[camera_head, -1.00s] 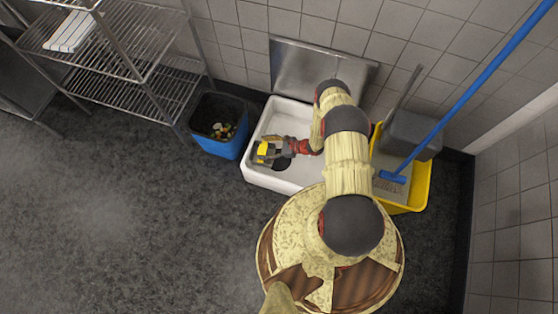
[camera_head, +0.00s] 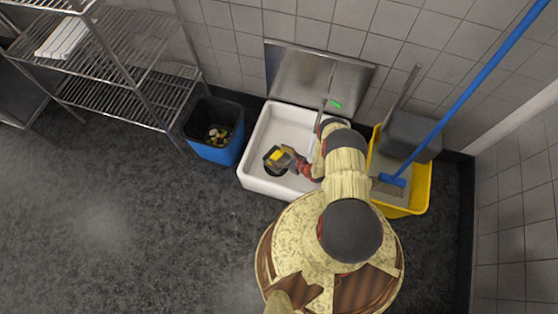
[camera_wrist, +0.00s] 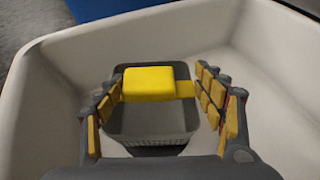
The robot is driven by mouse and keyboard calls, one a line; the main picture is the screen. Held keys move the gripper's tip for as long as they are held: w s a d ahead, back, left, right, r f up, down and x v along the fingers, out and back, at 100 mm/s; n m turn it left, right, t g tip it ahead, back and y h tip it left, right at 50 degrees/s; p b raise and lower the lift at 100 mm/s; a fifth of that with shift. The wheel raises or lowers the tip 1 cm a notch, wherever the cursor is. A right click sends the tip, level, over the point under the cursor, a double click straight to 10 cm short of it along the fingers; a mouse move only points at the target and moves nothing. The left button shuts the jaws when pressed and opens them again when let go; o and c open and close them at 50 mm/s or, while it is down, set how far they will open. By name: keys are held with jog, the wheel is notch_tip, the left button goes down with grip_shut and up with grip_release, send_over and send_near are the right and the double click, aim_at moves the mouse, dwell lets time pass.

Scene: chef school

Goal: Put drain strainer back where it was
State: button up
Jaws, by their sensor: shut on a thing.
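The drain strainer (camera_wrist: 150,118) is a grey basket with slotted lower walls and a yellow block (camera_wrist: 148,82) on its far side. My gripper (camera_wrist: 158,88) has a finger on each side of the basket and is shut on it. In the head view my gripper (camera_head: 282,158) is inside the white floor sink (camera_head: 254,126), with the yellow part (camera_head: 276,155) showing at its tip. The dark drain hole (camera_head: 274,171) shows partly just below the gripper. In the wrist view a dark patch lies under the basket's near end. Whether the basket touches the sink floor, I cannot tell.
A blue bin (camera_head: 216,151) with food scraps stands left of the sink. A yellow mop bucket (camera_head: 397,209) and blue-handled brush (camera_head: 460,97) stand on the right. A wire rack (camera_head: 125,100) is at the left. A thin rod with a green mark (camera_head: 335,104) rises behind the arm.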

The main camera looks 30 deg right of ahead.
aim_at(279, 161)
jog(key=shift+f+b, duration=0.9)
jog(key=shift+f, duration=1.05)
jog(key=shift+f, duration=0.2)
jog(key=o, duration=1.5)
jog(key=shift+c, duration=0.2)
jog(key=shift+r, duration=0.2)
jog(key=p+v, duration=0.4)
jog(key=v, duration=0.8)
